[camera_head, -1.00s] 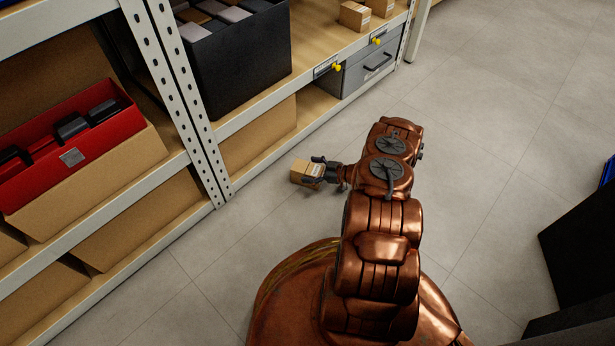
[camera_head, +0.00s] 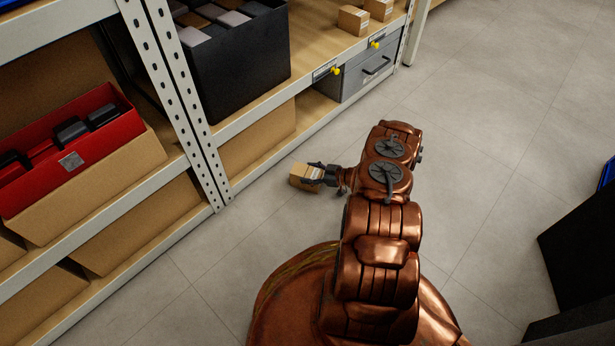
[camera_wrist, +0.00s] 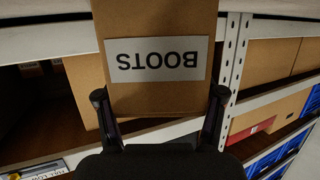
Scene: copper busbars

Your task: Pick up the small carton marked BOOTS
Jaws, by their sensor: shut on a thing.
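The small carton (camera_head: 305,176) is brown cardboard, held at the end of my arm in front of the shelving in the head view. In the wrist view the carton (camera_wrist: 157,85) fills the upper middle, and its white BOOTS label reads upside down. My gripper (camera_head: 318,175) is shut on it. In the wrist view one finger of my gripper (camera_wrist: 160,110) lies along each side of the carton. The carton's far side is hidden, and I cannot tell its height above the floor.
White metal shelving (camera_head: 180,95) stands close on the left, with a red bin (camera_head: 75,150), a black bin (camera_head: 240,55) and large cartons. Two small cartons (camera_head: 354,20) sit on the upper right shelf above a grey drawer (camera_head: 365,72). Open floor (camera_head: 500,130) lies right.

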